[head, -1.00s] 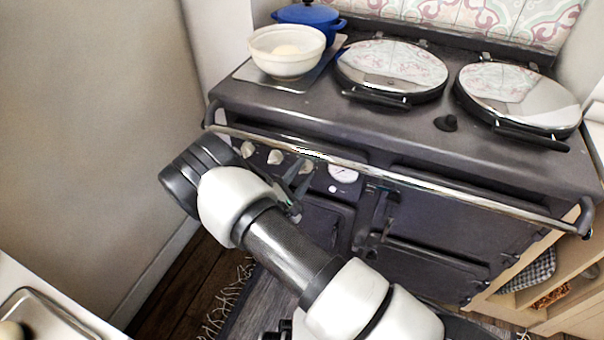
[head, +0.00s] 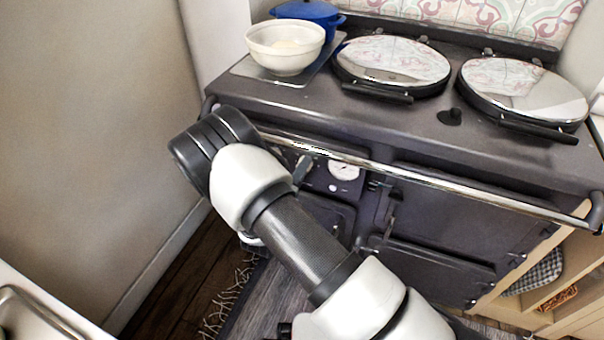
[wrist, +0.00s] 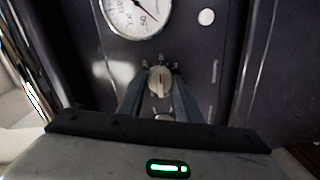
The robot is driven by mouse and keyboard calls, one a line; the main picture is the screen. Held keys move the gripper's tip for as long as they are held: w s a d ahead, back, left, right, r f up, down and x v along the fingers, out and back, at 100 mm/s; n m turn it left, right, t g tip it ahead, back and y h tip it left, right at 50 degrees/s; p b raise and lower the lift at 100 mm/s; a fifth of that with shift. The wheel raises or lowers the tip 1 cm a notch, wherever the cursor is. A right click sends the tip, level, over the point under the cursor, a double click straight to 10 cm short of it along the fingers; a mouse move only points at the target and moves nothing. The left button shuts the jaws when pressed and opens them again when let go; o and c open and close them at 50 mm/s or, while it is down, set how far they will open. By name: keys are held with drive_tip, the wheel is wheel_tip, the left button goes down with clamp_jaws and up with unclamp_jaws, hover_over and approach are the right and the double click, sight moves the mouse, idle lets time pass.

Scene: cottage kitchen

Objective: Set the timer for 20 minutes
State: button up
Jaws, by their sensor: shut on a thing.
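My gripper (wrist: 158,92) is shut on this knob, one finger on each side. In the head view, my gripper (head: 302,168) is partly hidden by my arm, at the range's control panel below the chrome rail. The knob is hidden there.
A round white gauge (wrist: 137,14) and a white button (wrist: 206,17) are near the knob. The chrome rail (head: 400,178) runs across the range front, close to my arm. A cream bowl (head: 285,50) and a blue pot (head: 310,12) stand on top.

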drive_tip(key=shift+f+m, duration=0.1)
drive_tip(key=shift+m, duration=0.4)
drive_tip(key=shift+a+b, duration=0.1)
drive_tip(key=shift+b, duration=0.2)
drive_tip(key=o, duration=1)
drive_tip(key=shift+o, duration=0.2)
drive_tip(key=p+v, duration=0.2)
drive_tip(key=v, duration=1.5)
drive_tip(key=shift+s+r, duration=0.2)
drive_tip(key=shift+s, duration=0.1)
drive_tip(key=shift+r, duration=0.1)
